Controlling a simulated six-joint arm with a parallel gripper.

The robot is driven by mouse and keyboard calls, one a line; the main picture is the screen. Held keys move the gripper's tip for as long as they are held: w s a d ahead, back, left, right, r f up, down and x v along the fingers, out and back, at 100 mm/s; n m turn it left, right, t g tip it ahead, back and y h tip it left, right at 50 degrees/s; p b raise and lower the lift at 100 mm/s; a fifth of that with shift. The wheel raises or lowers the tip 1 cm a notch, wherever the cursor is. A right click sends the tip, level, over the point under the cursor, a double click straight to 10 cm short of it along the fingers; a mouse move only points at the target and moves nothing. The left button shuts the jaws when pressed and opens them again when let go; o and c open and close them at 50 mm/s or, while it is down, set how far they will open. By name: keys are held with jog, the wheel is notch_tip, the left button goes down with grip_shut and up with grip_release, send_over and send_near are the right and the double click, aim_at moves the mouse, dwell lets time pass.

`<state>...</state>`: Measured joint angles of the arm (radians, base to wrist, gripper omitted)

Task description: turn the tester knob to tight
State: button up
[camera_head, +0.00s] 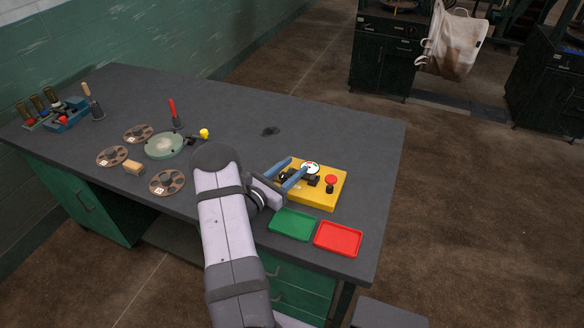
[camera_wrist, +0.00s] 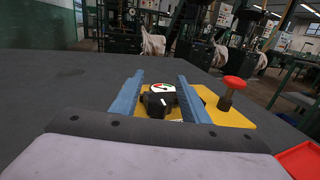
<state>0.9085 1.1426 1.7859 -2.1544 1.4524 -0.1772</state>
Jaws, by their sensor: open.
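The tester is a yellow box (camera_head: 325,195) near the right part of the bench. It carries a round dial (camera_head: 310,168) with white, red and green areas and a red mushroom button (camera_head: 331,181). In the wrist view, a black knob (camera_wrist: 160,103) with a white mark stands in front of the dial (camera_wrist: 160,88). My gripper (camera_head: 298,164) has two blue fingers, apart, reaching over the tester from the left. In the wrist view, the open fingers (camera_wrist: 161,76) flank the knob on both sides; I cannot tell whether they touch it.
The red button (camera_wrist: 234,83) rises right of my fingers. A green tray (camera_head: 292,224) and a red tray (camera_head: 338,239) lie in front of the tester. Reels (camera_head: 167,182), a green round dish (camera_head: 164,146) and a red-handled tool (camera_head: 173,110) stand leftward. The bench behind the tester is mostly clear.

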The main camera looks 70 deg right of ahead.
grip_shut()
